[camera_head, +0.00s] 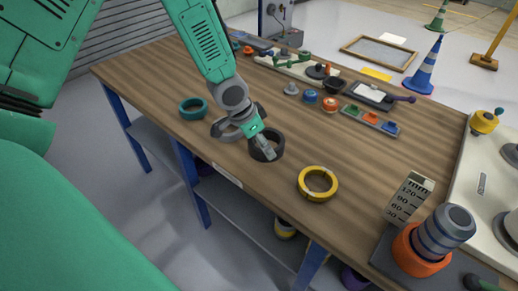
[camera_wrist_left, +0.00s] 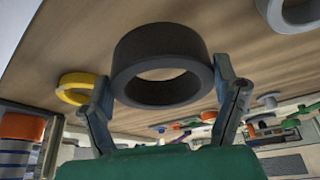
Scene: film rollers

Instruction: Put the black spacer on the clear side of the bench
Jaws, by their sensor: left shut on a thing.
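The black spacer (camera_head: 279,143) is a thick ring near the bench's front edge in the head view. It also shows large in the left wrist view (camera_wrist_left: 160,48), between the two fingers. My left gripper (camera_head: 265,147) is shut on it, with a finger on each side of its outer wall. Part of the ring is hidden by the gripper in the head view. I cannot tell whether the ring touches the wood or hangs just above it. My right gripper is not in view.
A teal ring (camera_head: 193,108) and a grey ring (camera_head: 217,129) lie left of the spacer; a yellow ring (camera_head: 317,184) lies right. Small parts and trays (camera_head: 370,121) crowd the back. An orange-based roller stack (camera_head: 415,252) stands front right. The wooden bench's left end (camera_head: 135,75) is bare.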

